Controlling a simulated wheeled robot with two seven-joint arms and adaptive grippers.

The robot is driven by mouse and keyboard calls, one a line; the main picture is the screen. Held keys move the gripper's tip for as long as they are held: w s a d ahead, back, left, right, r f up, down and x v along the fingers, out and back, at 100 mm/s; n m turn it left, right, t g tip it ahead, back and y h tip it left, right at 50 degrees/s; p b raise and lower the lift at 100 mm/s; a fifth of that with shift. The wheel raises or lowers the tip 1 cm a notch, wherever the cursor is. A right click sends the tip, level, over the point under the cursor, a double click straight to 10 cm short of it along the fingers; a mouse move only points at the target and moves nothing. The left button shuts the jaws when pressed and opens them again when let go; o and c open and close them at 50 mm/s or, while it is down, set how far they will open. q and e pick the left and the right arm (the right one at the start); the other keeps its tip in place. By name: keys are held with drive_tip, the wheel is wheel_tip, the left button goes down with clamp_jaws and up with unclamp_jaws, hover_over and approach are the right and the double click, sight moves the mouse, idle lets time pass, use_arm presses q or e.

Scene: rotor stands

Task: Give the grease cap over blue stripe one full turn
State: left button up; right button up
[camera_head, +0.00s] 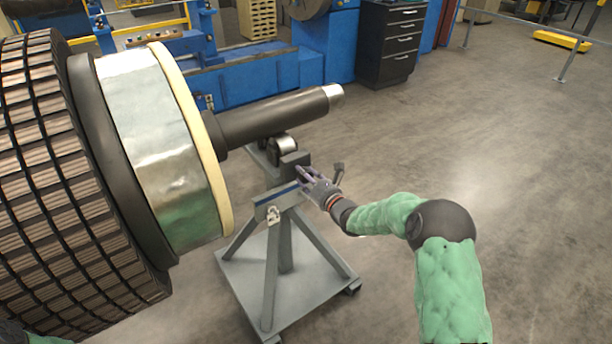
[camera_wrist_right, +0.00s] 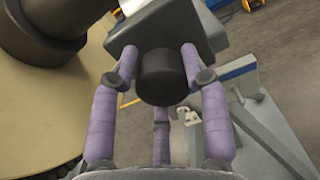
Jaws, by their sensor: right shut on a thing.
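The grey rotor stand (camera_head: 285,245) has a blue stripe (camera_head: 278,194) on its crossbar. The stripe also shows at the right in the right wrist view (camera_wrist_right: 238,72). My right gripper (camera_head: 302,175) is at the block on top of the stand, just above the stripe. In the right wrist view, the dark round grease cap (camera_wrist_right: 162,76) sits on the block (camera_wrist_right: 155,28). The purple fingers of my right gripper (camera_wrist_right: 160,65) are shut around it. In the head view the hand hides the cap. My left gripper is not in view.
A large rotor (camera_head: 165,145) fills the left, its dark shaft (camera_head: 270,115) passing over the stand's roller (camera_head: 284,146). A dark lever (camera_head: 338,172) stands beside the hand. Blue machinery (camera_head: 250,78) and a black drawer cabinet (camera_head: 388,45) are behind.

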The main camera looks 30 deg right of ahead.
drive_tip(key=shift+d+r, duration=0.15)
drive_tip(key=shift+r, duration=0.1)
